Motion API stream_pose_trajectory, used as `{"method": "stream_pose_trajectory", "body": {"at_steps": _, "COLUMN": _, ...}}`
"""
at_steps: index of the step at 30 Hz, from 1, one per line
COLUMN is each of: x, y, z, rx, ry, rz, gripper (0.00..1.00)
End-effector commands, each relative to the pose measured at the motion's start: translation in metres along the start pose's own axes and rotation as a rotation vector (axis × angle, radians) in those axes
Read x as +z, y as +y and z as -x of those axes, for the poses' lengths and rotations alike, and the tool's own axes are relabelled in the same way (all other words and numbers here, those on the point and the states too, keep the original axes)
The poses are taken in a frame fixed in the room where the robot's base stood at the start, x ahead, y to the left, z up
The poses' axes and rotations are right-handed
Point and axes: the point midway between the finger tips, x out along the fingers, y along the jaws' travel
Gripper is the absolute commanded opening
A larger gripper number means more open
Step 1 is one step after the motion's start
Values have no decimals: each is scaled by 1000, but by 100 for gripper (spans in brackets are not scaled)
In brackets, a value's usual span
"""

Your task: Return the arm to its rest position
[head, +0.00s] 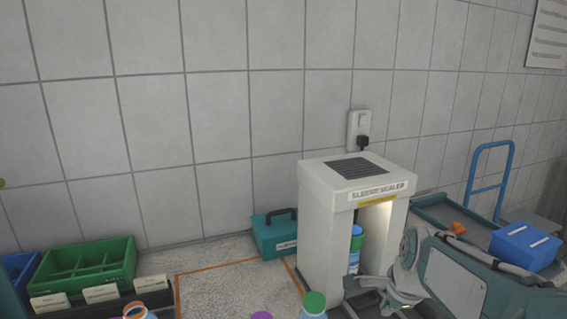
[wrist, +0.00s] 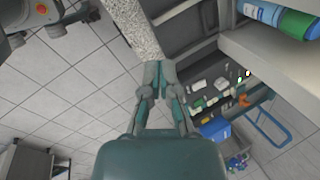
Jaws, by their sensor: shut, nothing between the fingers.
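My gripper (wrist: 153,68) shows in the wrist view with its two teal fingers together and nothing between them. Below the fingertips is open space down to the tiled floor and the edge of a speckled worktop. In the head view my arm, grey-teal, is folded at the lower right, in front of the white dispenser-like unit (head: 327,225). My fingertips are hard to make out there.
A green divided bin (head: 85,268) stands at the left. A teal case (head: 275,236) sits against the tiled wall. Bottle tops (head: 314,302) show at the bottom edge. At the right are a blue box (head: 525,246) and a blue handle rail (head: 490,188).

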Motion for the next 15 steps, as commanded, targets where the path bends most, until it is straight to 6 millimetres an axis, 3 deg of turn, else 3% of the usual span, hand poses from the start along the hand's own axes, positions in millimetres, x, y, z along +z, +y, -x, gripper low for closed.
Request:
{"method": "stream_pose_trajectory", "body": {"at_steps": 6, "x": 26, "y": 48, "z": 38, "rx": -43, "ry": 33, "rz": 550, "gripper": 0}}
{"method": "stream_pose_trajectory", "body": {"at_steps": 15, "x": 45, "y": 117, "z": 66, "rx": -72, "ry": 110, "rz": 1280, "gripper": 0}}
